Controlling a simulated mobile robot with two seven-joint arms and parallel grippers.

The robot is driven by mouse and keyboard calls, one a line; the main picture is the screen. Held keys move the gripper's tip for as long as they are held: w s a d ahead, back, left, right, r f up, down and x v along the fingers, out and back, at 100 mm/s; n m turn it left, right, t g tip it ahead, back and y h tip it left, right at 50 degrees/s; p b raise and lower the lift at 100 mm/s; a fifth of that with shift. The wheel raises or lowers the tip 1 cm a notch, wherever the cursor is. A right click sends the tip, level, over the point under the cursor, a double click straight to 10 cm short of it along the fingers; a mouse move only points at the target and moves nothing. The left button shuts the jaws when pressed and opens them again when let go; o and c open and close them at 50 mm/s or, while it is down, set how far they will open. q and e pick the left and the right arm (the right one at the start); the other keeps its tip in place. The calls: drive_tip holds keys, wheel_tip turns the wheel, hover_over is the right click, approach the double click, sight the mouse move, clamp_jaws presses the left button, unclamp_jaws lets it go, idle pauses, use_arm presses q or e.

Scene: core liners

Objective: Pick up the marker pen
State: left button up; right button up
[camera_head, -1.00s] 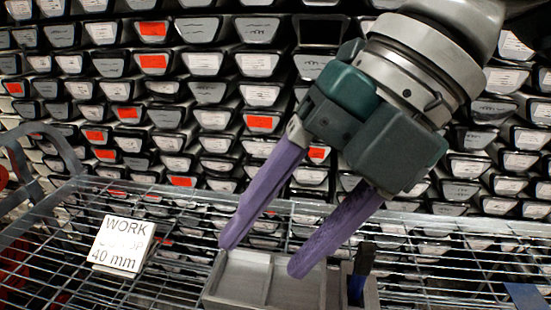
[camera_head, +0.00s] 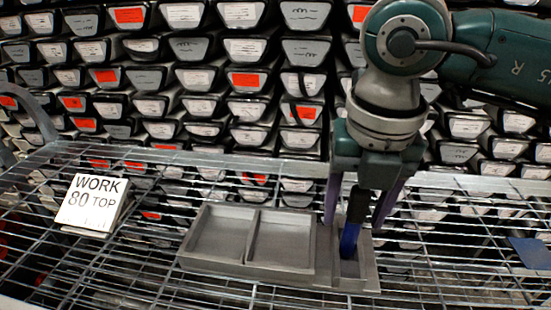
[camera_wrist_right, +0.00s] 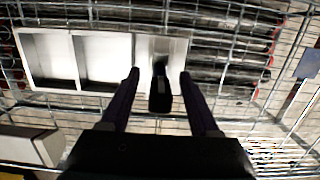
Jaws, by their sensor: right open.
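The marker pen (camera_head: 350,240) has a blue lower part and a black upper part. It stands nearly upright in the narrow right compartment of a grey metal tray (camera_head: 281,268). My right gripper (camera_head: 358,217) points down over it, with one purple finger on each side of the pen. The fingers are open and do not appear to touch it. In the right wrist view the pen's black end (camera_wrist_right: 160,92) lies between the two fingertips (camera_wrist_right: 160,75), with gaps on both sides. My left gripper is in neither view.
The tray's two wider compartments are empty, and it sits on a wire-mesh cart shelf (camera_head: 150,250). Rows of labelled core liners (camera_head: 200,78) fill the back. A blue flat item (camera_head: 528,250) shows at right.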

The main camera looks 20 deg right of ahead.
drive_tip(key=shift+f, duration=0.45)
drive_tip(key=shift+c, duration=0.2)
clamp_jaws()
